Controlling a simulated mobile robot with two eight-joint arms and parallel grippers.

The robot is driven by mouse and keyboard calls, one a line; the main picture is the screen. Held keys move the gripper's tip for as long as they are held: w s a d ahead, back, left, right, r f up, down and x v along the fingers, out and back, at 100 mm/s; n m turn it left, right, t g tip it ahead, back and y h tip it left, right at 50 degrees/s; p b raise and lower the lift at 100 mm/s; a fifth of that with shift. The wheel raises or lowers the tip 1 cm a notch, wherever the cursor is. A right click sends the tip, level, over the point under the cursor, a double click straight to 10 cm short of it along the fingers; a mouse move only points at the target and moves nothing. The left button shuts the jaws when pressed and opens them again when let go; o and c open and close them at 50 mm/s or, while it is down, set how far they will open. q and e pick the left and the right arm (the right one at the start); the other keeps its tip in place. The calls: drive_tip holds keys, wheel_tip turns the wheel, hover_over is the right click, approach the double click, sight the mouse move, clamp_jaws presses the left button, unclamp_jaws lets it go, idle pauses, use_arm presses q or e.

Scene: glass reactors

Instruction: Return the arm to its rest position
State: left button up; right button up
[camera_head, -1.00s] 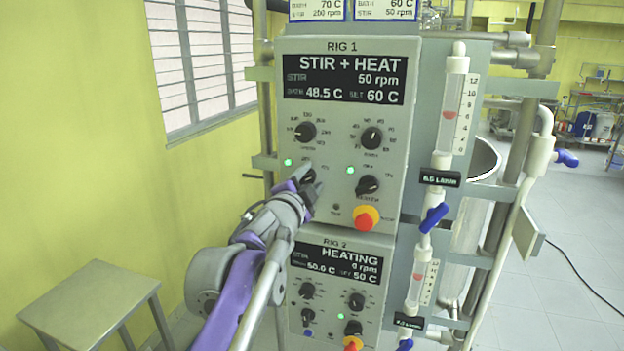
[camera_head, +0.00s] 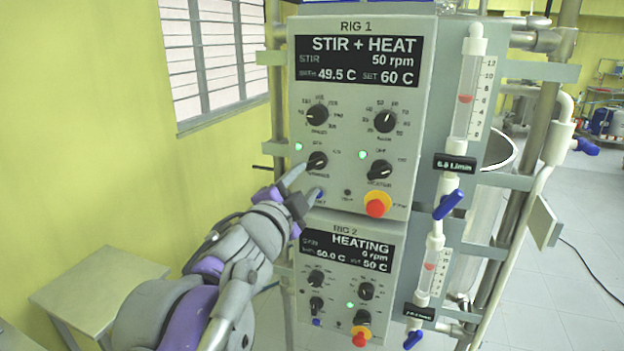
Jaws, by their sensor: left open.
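My left arm comes in from the lower left, and its gripper (camera_head: 305,182) is open in front of the lower left part of the RIG 1 panel (camera_head: 420,130). The two fingertips lie near the lower left knob (camera_head: 317,160) and the blue button (camera_head: 319,194). I cannot tell whether they touch the panel. The RIG 1 display (camera_head: 359,62) reads STIR + HEAT, 50 rpm, 49.5 C, set 60 C. My right gripper is not in view.
The RIG 2 panel (camera_head: 345,285) sits just below, reading HEATING. Flow tubes with blue valves (camera_head: 448,204) and metal pipes stand to the right. A low metal table (camera_head: 100,285) is at lower left. Open floor lies at the right.

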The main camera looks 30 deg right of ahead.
use_arm(q)
drive_tip(key=shift+s+a, duration=0.2)
drive_tip(key=shift+a, duration=0.05)
idle(0.3)
drive_tip(key=w+a+f+n+y, duration=0.1)
drive_tip(key=a+f+n+y, duration=0.4)
drive_tip(key=a, duration=0.4)
drive_tip(key=a+f+n+t+y, duration=0.1)
drive_tip(key=a+f+n+y, duration=0.15)
drive_tip(key=a+f, duration=0.5)
drive_tip(key=w+a+f+n+y, duration=0.1)
drive_tip(key=a+f+n+y, duration=0.3)
drive_tip(key=a, duration=0.7)
drive_tip(key=s+a+f+n+g+y, duration=0.25)
drive_tip(key=s+a+f+n, duration=0.35)
drive_tip(key=s+a+f, duration=0.45)
drive_tip(key=s+a+f+n+g, duration=0.2)
drive_tip(key=s+f, duration=0.3)
drive_tip(key=f, duration=0.2)
drive_tip(key=s+a+f+n+g, duration=0.2)
drive_tip(key=s+a+f, duration=0.1)
drive_tip(key=s+f, duration=0.3)
drive_tip(key=shift+s+a+f+g, duration=0.15)
drive_tip(key=shift+s+f+g, duration=0.15)
drive_tip(key=shift+f, duration=0.5)
drive_tip(key=shift+w+n, duration=0.1)
drive_tip(key=shift+n, duration=0.15)
